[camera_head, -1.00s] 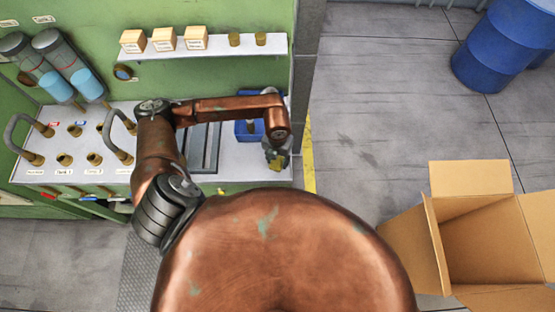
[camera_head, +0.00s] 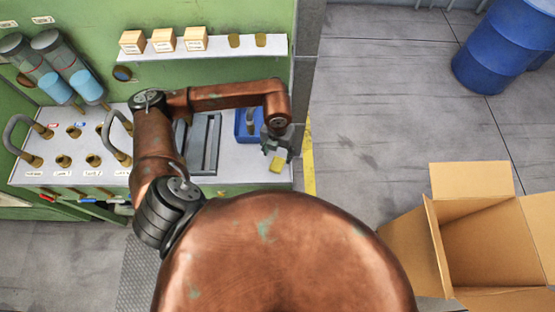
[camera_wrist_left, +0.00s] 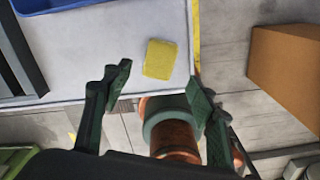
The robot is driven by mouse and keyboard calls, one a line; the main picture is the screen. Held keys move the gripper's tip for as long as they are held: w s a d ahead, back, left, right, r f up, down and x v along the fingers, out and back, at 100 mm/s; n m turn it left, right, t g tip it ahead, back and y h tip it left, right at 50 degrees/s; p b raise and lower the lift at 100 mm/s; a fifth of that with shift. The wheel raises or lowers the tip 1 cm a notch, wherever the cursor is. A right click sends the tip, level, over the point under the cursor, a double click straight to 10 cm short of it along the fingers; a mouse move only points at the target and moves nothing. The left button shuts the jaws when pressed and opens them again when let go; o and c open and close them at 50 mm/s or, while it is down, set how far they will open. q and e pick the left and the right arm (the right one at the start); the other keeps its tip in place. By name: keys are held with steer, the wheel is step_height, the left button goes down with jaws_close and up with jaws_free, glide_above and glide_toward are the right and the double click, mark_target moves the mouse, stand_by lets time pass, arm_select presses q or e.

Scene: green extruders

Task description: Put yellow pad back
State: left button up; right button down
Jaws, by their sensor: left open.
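The yellow pad (camera_head: 277,164) lies on the light grey worktop (camera_head: 230,173) near its front right corner. In the left wrist view the pad (camera_wrist_left: 160,59) lies flat beyond my fingertips, close to the worktop's right edge. My left gripper (camera_head: 278,144) is just above and behind the pad in the head view. In the left wrist view my left gripper (camera_wrist_left: 158,85) has its two fingers wide apart with nothing between them, and the pad is apart from them. My right gripper is not in view.
A blue bin (camera_head: 241,127) stands on the worktop behind the gripper, with a metal rail piece (camera_head: 206,145) left of it. A shelf (camera_head: 270,48) holds boxes and yellowish round pieces. An open cardboard box (camera_head: 480,235) and blue drums (camera_head: 500,50) stand on the floor at right.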

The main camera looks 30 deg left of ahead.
arm_select(q)
steer(key=shift+r, duration=2.65)
steer(key=shift+d, duration=0.1)
